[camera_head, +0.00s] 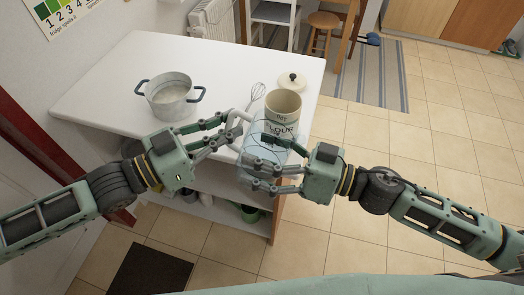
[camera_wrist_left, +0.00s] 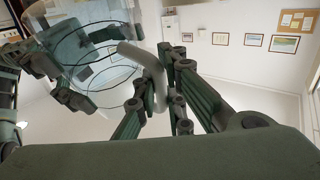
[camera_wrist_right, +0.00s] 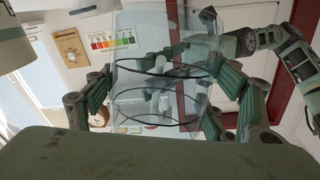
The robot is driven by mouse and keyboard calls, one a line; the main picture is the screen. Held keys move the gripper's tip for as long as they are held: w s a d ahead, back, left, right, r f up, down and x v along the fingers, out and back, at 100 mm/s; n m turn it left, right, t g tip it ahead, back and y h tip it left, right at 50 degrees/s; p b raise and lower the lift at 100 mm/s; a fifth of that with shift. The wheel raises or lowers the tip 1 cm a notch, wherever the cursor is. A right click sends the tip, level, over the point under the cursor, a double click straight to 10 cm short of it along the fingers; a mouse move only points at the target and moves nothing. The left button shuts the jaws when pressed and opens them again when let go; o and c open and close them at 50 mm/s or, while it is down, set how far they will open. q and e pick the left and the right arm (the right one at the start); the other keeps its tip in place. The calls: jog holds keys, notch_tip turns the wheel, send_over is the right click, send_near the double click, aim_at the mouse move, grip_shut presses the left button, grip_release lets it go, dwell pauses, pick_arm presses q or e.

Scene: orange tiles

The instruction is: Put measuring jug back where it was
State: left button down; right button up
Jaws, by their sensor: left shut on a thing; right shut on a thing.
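The measuring jug (camera_head: 262,152) is clear glass with dark ring lines, held at the front right edge of the white table (camera_head: 118,82). My left gripper (camera_head: 232,128) is shut on the jug's handle (camera_wrist_left: 150,72), seen in the left wrist view. My right gripper (camera_head: 270,160) is shut around the jug's body, which fills the middle of the right wrist view (camera_wrist_right: 155,100). The fingers of both grippers hide parts of the jug. I cannot tell whether its base touches anything.
A flour canister (camera_head: 284,103) stands open just behind the jug, its lid (camera_head: 291,82) on the table behind it. A whisk (camera_head: 257,92) lies nearby. A pot (camera_head: 170,97) with two handles stands at the left. The table's middle is clear. Shelves with dishes are below.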

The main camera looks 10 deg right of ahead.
pick_arm(q)
jog(key=c, duration=1.7)
grip_release()
jog(key=shift+c, duration=0.2)
